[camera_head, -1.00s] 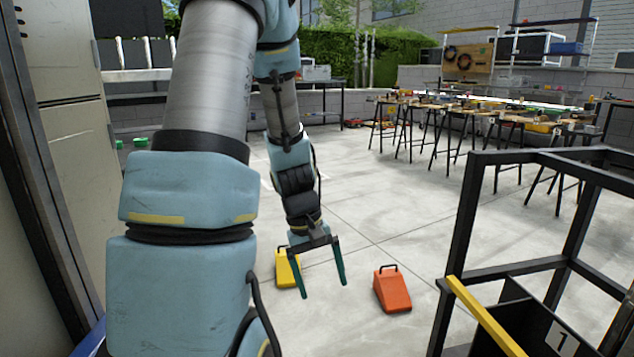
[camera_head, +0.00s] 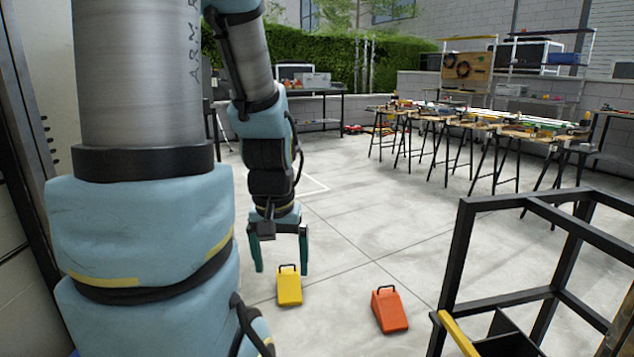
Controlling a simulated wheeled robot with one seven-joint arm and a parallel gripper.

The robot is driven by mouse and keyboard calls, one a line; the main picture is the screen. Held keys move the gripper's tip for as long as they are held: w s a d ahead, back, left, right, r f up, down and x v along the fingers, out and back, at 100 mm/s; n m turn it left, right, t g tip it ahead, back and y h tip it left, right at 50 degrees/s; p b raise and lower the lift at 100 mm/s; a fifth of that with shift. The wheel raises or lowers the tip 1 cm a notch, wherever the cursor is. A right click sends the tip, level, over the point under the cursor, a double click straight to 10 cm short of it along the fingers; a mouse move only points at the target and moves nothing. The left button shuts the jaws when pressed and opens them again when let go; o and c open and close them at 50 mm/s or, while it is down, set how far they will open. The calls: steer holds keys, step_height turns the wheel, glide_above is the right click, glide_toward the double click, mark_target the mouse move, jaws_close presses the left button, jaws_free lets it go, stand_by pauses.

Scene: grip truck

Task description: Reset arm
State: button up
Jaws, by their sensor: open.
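My gripper (camera_head: 281,268) hangs from my blue and grey arm near the picture's middle, fingers pointing down. A yellow wedge-shaped block (camera_head: 289,290) with a dark handle stands on the floor just below the gripper in the picture. The fingers appear clear of it, though the depth between them is hard to judge. An orange wedge-shaped block (camera_head: 390,312) with a dark handle stands on the floor to the right.
A black metal frame (camera_head: 520,203) with a yellow bar (camera_head: 458,333) stands at the right front. Work tables with tools (camera_head: 475,122) line the back right. A dark cabinet edge (camera_head: 32,140) is close at the left. Concrete floor (camera_head: 390,220) in the middle is clear.

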step_height(320, 180, up, 18)
steer(key=p, duration=1.5)
steer(key=shift+p, duration=0.3)
